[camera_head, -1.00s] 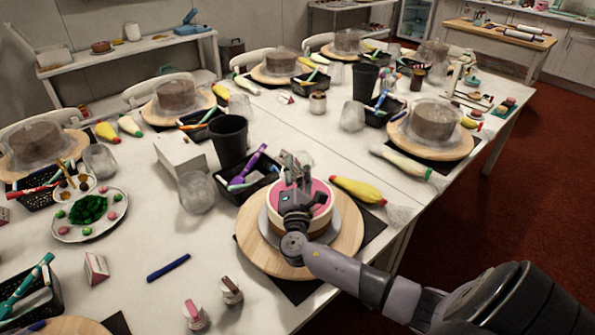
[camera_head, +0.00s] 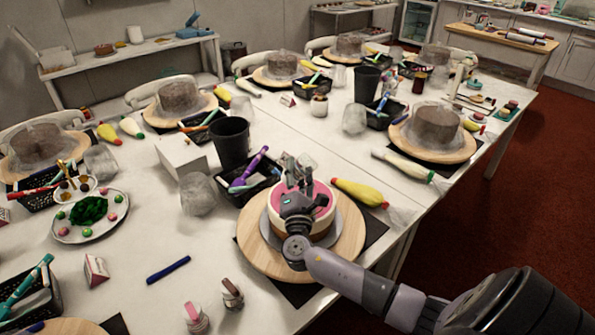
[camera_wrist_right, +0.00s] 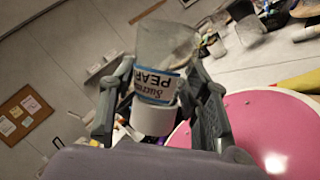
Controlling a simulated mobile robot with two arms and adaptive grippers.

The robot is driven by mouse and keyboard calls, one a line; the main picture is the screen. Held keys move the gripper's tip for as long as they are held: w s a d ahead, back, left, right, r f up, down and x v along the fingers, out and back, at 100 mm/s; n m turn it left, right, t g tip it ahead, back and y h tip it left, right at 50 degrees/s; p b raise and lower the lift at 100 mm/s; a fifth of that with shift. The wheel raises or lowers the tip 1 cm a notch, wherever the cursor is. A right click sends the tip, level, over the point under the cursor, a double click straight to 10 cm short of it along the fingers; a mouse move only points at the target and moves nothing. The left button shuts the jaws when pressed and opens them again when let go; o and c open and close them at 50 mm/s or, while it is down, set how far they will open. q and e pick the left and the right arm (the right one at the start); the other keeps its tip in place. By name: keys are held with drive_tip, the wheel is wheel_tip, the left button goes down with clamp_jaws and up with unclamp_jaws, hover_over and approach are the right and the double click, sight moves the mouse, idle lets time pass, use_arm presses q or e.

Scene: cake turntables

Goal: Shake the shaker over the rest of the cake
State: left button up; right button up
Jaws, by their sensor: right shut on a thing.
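The cake (camera_head: 322,196) has a pink top and a pale side with a brown band low down. It stands on a grey disc on the round wooden turntable (camera_head: 255,246). The pink top fills the lower right of the wrist view (camera_wrist_right: 275,125), with a few tiny specks and a bright glare. My right gripper (camera_head: 303,165) is over the cake's far part. In the wrist view its fingers are shut on the shaker (camera_wrist_right: 156,88), a white and clear container with a blue-edged label, its lettering upside down. In the head view the shaker is mostly hidden. My left gripper is not in view.
A yellow piping bag (camera_head: 358,192) lies right of the cake. A black tool tray (camera_head: 240,195) and black cup (camera_head: 231,142) stand behind-left. Two small bottles (camera_head: 231,294) stand front-left. Clear table lies around the blue marker (camera_head: 168,269).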

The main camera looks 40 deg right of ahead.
drive_tip(key=shift+s+a+f+m+g, duration=0.15)
drive_tip(key=shift+s+f+m+g, duration=0.1)
drive_tip(key=shift+s+m, duration=0.3)
drive_tip(key=shift+s+a+f+m+g, duration=0.1)
drive_tip(key=shift+s+m+g, duration=0.2)
drive_tip(key=shift+m, duration=0.35)
drive_tip(key=shift+s+d+t, duration=0.25)
drive_tip(key=shift+s, duration=0.2)
drive_tip(key=shift+a+r+n, duration=0.1)
drive_tip(key=shift+r+n, duration=0.05)
drive_tip(key=shift+n, duration=0.55)
